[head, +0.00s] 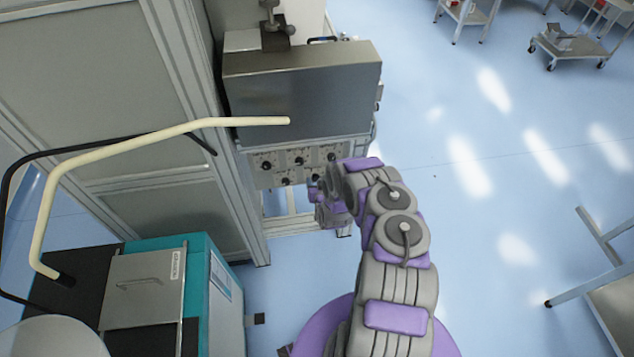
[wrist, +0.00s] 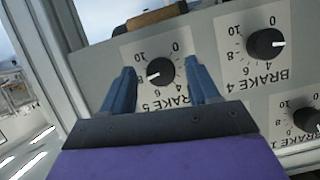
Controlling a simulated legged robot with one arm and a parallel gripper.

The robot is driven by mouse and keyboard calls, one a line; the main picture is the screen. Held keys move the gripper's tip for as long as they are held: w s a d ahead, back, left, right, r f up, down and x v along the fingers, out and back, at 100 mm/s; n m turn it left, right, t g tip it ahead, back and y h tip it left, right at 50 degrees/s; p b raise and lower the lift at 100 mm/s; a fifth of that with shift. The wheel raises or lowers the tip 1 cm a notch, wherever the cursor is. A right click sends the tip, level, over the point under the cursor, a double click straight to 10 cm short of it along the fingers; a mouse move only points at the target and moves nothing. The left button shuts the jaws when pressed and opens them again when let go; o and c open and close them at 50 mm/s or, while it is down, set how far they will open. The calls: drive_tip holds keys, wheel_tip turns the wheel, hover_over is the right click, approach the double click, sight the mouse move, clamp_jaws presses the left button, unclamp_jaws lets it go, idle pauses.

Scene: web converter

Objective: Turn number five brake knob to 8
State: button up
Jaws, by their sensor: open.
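The brake 5 knob (wrist: 160,70) is black and round on a light dial plate in the wrist view. My gripper (wrist: 160,67) is open, with one blue finger on each side of the knob. I cannot tell whether the fingers touch it. In the head view my gripper (head: 322,195) is at the lower right of the knob panel (head: 270,176), and the arm covers part of the panel.
The brake 4 knob (wrist: 265,43) is at the upper right, and another brake knob (wrist: 307,119) is at the lower right. A metal box (head: 300,90) overhangs the panel. A cream bent bar (head: 130,146) crosses on the left.

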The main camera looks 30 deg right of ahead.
drive_tip(key=p+v, duration=0.3)
drive_tip(key=v, duration=1.3)
drive_tip(key=shift+s+p, duration=0.3)
drive_tip(key=shift+s, duration=0.05)
drive_tip(key=shift+w+r, duration=0.1)
drive_tip(key=shift+r, duration=0.1)
drive_tip(key=w+d+r+g, duration=0.1)
drive_tip(key=w+r+g, duration=0.1)
drive_tip(key=r, duration=0.4)
drive_tip(key=w+d+r+g, duration=0.2)
drive_tip(key=w+r, duration=0.1)
drive_tip(key=r, duration=0.2)
drive_tip(key=s+a+r+n+g, duration=0.1)
drive_tip(key=s+a+r+g, duration=0.15)
drive_tip(key=r, duration=0.45)
drive_tip(key=s+a+r+g, duration=0.2)
drive_tip(key=s+a+r, duration=0.1)
drive_tip(key=r, duration=0.5)
drive_tip(key=s+a+r+n+g+y, duration=0.1)
drive_tip(key=s+a+r, duration=0.3)
drive_tip(key=s, duration=0.7)
drive_tip(key=s+a+r+n+g+y, duration=0.1)
drive_tip(key=s+a+r+g, duration=0.2)
drive_tip(key=s+r, duration=0.6)
drive_tip(key=s+a+r+n+g+y, duration=0.1)
drive_tip(key=s+a+r, duration=0.5)
drive_tip(key=s, duration=0.7)
drive_tip(key=shift+s+r+g, duration=0.35)
drive_tip(key=shift+r+g, duration=0.25)
drive_tip(key=shift+g, duration=0.15)
